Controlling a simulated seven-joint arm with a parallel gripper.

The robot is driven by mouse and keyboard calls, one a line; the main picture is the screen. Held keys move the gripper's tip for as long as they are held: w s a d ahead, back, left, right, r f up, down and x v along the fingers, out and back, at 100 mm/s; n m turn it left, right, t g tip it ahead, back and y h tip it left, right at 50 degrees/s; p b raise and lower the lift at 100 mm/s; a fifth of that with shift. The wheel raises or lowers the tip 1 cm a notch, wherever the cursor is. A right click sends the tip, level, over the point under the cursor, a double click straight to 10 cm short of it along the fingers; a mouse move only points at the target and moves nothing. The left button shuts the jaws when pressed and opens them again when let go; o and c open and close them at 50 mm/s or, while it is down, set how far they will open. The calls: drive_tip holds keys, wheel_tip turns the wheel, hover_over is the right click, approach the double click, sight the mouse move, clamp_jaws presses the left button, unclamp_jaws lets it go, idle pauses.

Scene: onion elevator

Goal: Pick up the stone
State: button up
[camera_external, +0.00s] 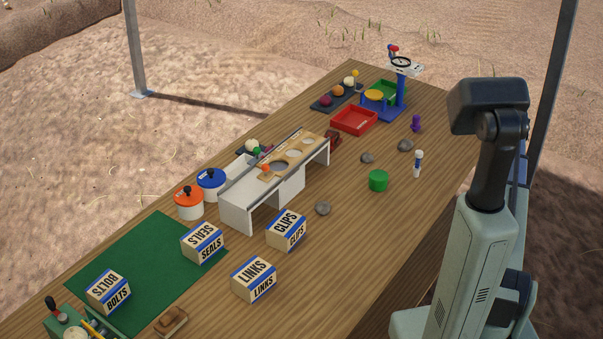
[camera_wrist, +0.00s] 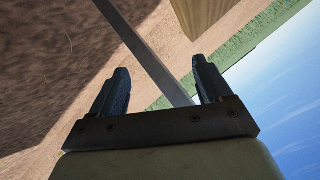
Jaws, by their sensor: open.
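Three grey stones lie on the wooden table in the external view. One stone (camera_external: 323,208) is near the middle, in front of the white bench. A second stone (camera_external: 367,158) lies farther back, behind the green cylinder. A third stone (camera_external: 405,145) is to its right, the nearest of them to my arm. My gripper (camera_wrist: 160,68) shows in the wrist view with its two fingers wide apart and nothing between them. It faces sandy ground and sky, with no stone in that view. In the external view I cannot make out the fingers.
A green cylinder (camera_external: 378,181), a white tube (camera_external: 418,163) and a purple figure (camera_external: 416,124) stand near the stones. A white bench (camera_external: 240,205), a red tray (camera_external: 354,121) and labelled boxes (camera_external: 254,279) occupy more of the wooden table (camera_external: 345,255). The right front tabletop is clear.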

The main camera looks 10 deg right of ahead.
drive_tip(key=w+a+r+n+t+y, duration=0.1)
drive_tip(key=w+a+r, duration=0.3)
drive_tip(key=r, duration=0.2)
drive_tip(key=w+a+r+n+t, duration=0.1)
drive_tip(key=w+a+r, duration=0.35)
drive_tip(key=r, duration=0.25)
drive_tip(key=a+n+y, duration=0.2)
drive_tip(key=a+n, duration=0.3)
drive_tip(key=a, duration=1)
drive_tip(key=s+a+f+n+g+y, duration=0.15)
drive_tip(key=a+n, duration=0.25)
drive_tip(key=a, duration=0.5)
drive_tip(key=s+a+n+g+y, duration=0.1)
drive_tip(key=s+a+n, duration=0.2)
drive_tip(key=a, duration=0.6)
drive_tip(key=s+a+f+n+g+y, duration=0.1)
drive_tip(key=s+a+n+g, duration=0.2)
drive_tip(key=a, duration=0.6)
drive_tip(key=n+g+h, duration=0.1)
drive_tip(key=n+g, duration=0.4)
drive_tip(key=n, duration=1.3)
hover_over(323, 204)
drive_tip(key=f, duration=0.8)
drive_tip(key=shift+a+f, duration=0.2)
drive_tip(key=shift+f, duration=0.2)
drive_tip(key=shift+d+f, duration=0.2)
drive_tip(key=shift+f, duration=2.45)
